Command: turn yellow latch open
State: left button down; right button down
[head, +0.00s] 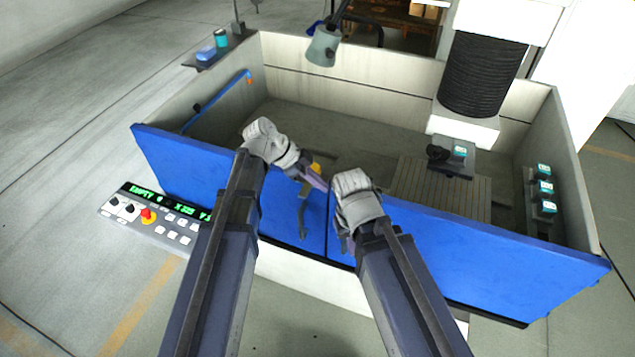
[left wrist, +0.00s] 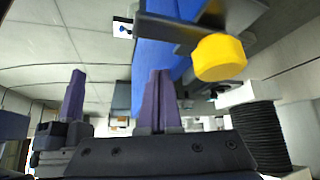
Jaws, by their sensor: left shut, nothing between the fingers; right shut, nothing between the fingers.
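The yellow latch (head: 316,168) is mostly hidden by my left gripper in the head view, at the top edge of the blue doors near their seam. In the left wrist view its yellow knob (left wrist: 220,57) shows large at upper right, on a dark bar (left wrist: 165,30). My left gripper (head: 322,183) is shut and empty, close beside the latch; its purple fingers (left wrist: 160,75) are together, left of and below the knob in that view. Contact cannot be told. My right gripper (head: 342,242) is shut and empty, low in front of the right door, its fingers partly hidden.
The blue left door (head: 180,170) and right door (head: 480,250) meet at a seam and close the tank front. A grey handle (head: 303,218) hangs on the left door. A control panel (head: 150,215) juts out at left. The lamp (head: 323,47) hangs over the tank.

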aim_at(302, 188)
pick_arm(q)
jog(key=a+r+p, duration=0.1)
jog(key=r, duration=0.1)
jog(key=w+a+r+p, duration=0.1)
jog(key=a+r+p, duration=0.2)
jog(key=r+p, duration=0.1)
jog(key=shift+w+a+r, duration=0.2)
jog(key=shift+w+a, duration=0.1)
jog(key=shift+a, duration=0.1)
jog(key=shift+s+f, duration=0.1)
jog(key=shift+s+a+f+n, duration=0.15)
jog(key=shift+s+n, duration=0.15)
jog(key=s+a+f+n+y, duration=0.4)
jog(key=s+a+n+y, duration=0.6)
jog(key=n, duration=0.6)
jog(key=s+d+f+m+b, duration=0.1)
jog(key=d+f+b, duration=0.3)
jog(key=f+b, duration=0.4)
jog(key=s+d+f+m+b, duration=0.1)
jog(key=s+d+f+b, duration=0.2)
jog(key=f+b, duration=0.5)
jog(key=s+d+f+m+h+b, duration=0.1)
jog(key=s+d+f+b, duration=0.1)
jog(key=d+f+b, duration=0.3)
notch_tip(302, 188, down, 3)
jog(key=b, duration=0.3)
jog(key=shift+s+g, duration=0.4)
